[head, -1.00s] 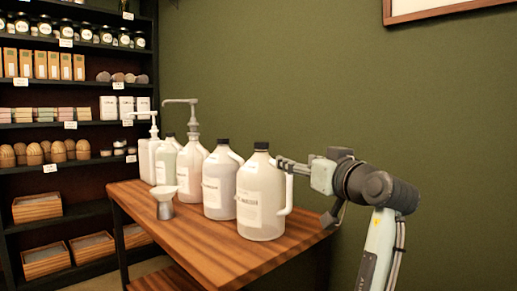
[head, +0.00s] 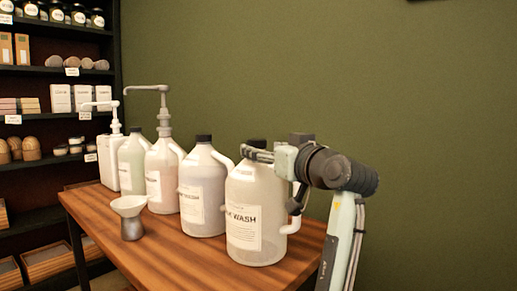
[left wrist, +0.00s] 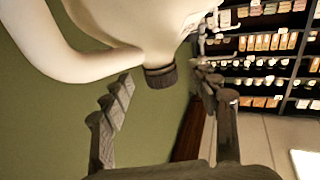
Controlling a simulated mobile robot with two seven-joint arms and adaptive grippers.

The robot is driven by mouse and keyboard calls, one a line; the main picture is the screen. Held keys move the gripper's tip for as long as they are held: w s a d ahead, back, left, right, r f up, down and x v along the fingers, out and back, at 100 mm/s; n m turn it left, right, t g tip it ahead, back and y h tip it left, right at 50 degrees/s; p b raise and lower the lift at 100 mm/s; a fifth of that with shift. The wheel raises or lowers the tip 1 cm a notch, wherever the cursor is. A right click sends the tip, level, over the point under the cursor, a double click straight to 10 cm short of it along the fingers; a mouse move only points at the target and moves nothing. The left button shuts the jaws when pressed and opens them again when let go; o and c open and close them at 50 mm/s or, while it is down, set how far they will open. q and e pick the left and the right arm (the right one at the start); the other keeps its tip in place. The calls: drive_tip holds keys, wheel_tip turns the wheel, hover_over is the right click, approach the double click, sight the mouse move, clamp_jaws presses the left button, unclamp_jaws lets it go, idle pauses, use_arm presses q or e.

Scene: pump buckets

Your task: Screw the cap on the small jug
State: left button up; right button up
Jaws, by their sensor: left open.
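The nearest jug (head: 244,200) is translucent, with a handle and a white "WASH" label, and stands upright on the wooden table. Its dark ribbed cap (left wrist: 160,77) sits on the neck; the cap top also shows in the head view (head: 256,143). My left gripper (head: 256,154) is at this neck, coming from the right and partly hiding the cap. In the left wrist view, its open fingers (left wrist: 163,79) stand on either side of the cap, with visible gaps and no clear grip. Which jug is the small one I cannot tell. My right gripper is not in view.
A second capped jug (head: 203,190) stands close to the left. Beyond it are a jug with a tall pump (head: 162,165), a greenish jug (head: 131,160) and a white pump bottle (head: 108,163). A funnel-topped grey cup (head: 130,215) stands in front. The front tabletop (head: 185,258) is clear.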

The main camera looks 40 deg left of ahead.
use_arm(q)
drive_tip(key=shift+p+x, duration=0.5)
drive_tip(key=shift+x, duration=3.3)
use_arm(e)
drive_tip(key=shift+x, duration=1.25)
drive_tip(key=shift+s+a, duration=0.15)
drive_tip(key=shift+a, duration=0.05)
use_arm(q)
clamp_jaws()
drive_tip(key=shift+c, duration=0.4)
unclamp_jaws()
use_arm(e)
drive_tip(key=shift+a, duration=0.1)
